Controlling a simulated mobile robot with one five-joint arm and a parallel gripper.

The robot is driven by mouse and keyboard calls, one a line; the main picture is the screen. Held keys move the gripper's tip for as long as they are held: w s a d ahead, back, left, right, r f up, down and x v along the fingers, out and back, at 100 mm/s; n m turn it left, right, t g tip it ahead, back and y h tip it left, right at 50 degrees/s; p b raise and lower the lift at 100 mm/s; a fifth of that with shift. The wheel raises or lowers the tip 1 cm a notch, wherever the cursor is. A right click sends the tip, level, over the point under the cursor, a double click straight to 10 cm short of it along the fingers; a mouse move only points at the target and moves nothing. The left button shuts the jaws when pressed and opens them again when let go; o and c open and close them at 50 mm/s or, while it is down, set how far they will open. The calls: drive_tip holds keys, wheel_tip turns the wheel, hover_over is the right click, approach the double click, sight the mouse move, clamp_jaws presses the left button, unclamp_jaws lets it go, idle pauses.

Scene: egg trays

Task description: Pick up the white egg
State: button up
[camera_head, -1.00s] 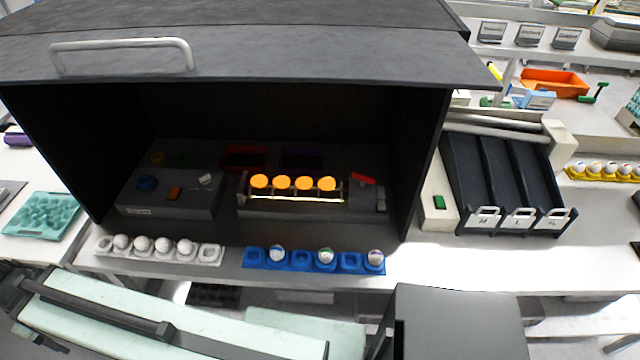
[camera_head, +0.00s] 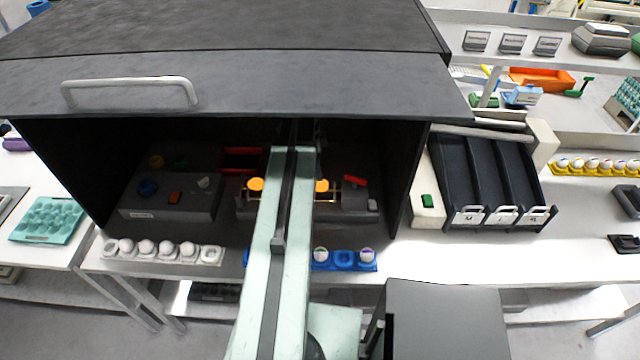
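My arm reaches forward over the blue tray into the box. My gripper (camera_head: 305,132) is at its far end, dark against the dark interior, away from both trays. Its fingers cannot be made out.
The dark box (camera_head: 250,85) has a raised lid with a handle (camera_head: 130,92) above my arm. Inside are a grey control unit (camera_head: 165,205) and a rack with orange-topped items (camera_head: 255,184), partly hidden. A black sorting chute (camera_head: 490,180) stands right.

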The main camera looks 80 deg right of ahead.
sight(320, 186)
drive_tip(key=shift+s, duration=0.25)
drive_tip(key=f+b, duration=0.8)
drive_tip(key=shift+s+f, duration=0.1)
drive_tip(key=shift+s, duration=0.15)
drive_tip(key=shift+r, duration=0.2)
drive_tip(key=c, duration=0.8)
